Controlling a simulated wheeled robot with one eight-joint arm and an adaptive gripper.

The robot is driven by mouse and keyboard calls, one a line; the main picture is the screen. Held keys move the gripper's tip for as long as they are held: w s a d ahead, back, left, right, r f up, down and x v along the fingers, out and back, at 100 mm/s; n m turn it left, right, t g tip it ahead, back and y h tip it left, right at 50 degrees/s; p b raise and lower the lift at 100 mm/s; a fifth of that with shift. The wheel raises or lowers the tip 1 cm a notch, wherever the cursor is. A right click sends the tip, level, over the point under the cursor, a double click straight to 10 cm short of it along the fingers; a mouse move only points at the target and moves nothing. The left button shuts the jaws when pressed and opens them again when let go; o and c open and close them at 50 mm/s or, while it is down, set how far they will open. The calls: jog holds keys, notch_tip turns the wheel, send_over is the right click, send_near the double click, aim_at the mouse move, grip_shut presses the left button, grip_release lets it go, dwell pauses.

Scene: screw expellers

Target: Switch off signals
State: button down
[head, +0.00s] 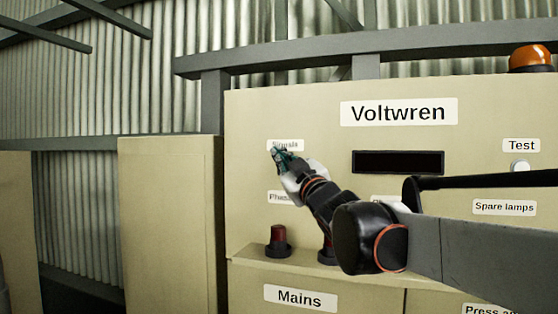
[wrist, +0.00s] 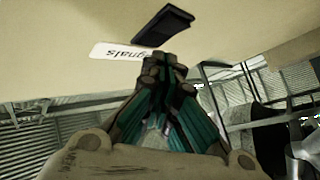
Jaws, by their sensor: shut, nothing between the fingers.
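The Signals label (head: 285,145) is on the upper left of the beige Voltwren cabinet (head: 300,105), partly covered by my gripper in the head view. In the wrist view the label (wrist: 112,52) appears upside down and partly hidden. A black switch (wrist: 162,26) sits beside it on the panel; in the head view it is hidden behind my gripper. My gripper (head: 281,155) is shut and empty just in front of the panel. In the wrist view its fingertips (wrist: 164,62) are close to the switch's lower edge; I cannot tell whether they touch it.
The panel also has a dark display (head: 398,162), a white Test button (head: 520,166) and a Mains label (head: 300,299). A dark red knob-like part (head: 278,241) stands on the ledge below. An orange beacon (head: 531,58) is on top. Another beige cabinet (head: 170,220) stands left.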

jog(key=shift+s+a, duration=0.1)
jog(key=shift+s, duration=0.25)
jog(key=shift+w, duration=0.1)
jog(key=s, duration=0.1)
jog(key=s+a, duration=0.1)
jog(key=s, duration=0.2)
jog(key=shift+s+a+f, duration=0.3)
jog(key=shift+s+a, duration=0.05)
jog(key=shift+s, duration=0.05)
dwell(0.3)
